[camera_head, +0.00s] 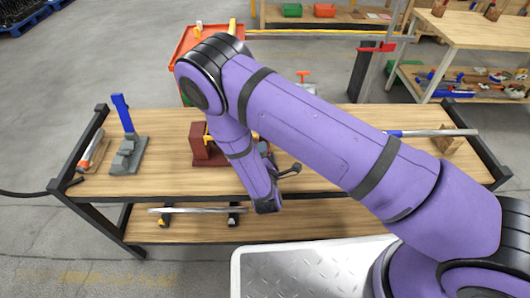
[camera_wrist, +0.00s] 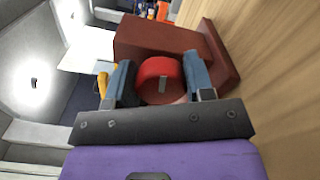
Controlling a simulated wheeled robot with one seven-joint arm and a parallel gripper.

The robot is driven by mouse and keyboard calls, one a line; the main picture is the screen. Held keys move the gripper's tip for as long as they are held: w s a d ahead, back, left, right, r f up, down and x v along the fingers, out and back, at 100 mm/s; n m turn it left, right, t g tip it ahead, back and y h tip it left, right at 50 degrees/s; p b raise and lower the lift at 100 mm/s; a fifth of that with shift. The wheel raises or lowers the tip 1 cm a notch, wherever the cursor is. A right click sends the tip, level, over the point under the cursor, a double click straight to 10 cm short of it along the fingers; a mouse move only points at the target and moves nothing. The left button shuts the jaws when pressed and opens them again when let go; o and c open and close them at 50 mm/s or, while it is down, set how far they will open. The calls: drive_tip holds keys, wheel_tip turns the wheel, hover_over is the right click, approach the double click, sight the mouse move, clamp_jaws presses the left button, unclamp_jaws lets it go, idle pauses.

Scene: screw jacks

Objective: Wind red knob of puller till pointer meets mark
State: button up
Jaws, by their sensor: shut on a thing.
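The red knob (camera_wrist: 160,72) shows in the wrist view between the two fingers of my gripper (camera_wrist: 161,82). My gripper is shut on it, one finger on each side. A pale grey stripe marks the knob's face. Behind the knob is the dark red body of the puller (camera_wrist: 150,35), which also stands on the bench in the head view (camera_head: 200,152). A yellow part (camera_wrist: 103,82), perhaps the pointer, shows left of the fingers. The mark cannot be made out. In the head view my arm hides the knob and most of my gripper.
The wooden bench (camera_head: 165,180) also holds a grey device with a blue lever (camera_head: 125,140) at the left, and a metal bar with a blue end (camera_head: 430,133) at the right. A red cart (camera_head: 190,45) stands behind. The bench's front left is clear.

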drive_tip(key=shift+s+f, duration=0.1)
drive_tip(key=o, duration=0.9)
drive_tip(key=s, duration=1)
drive_tip(key=shift+s+a, duration=0.2)
drive_tip(key=shift+s, duration=0.15)
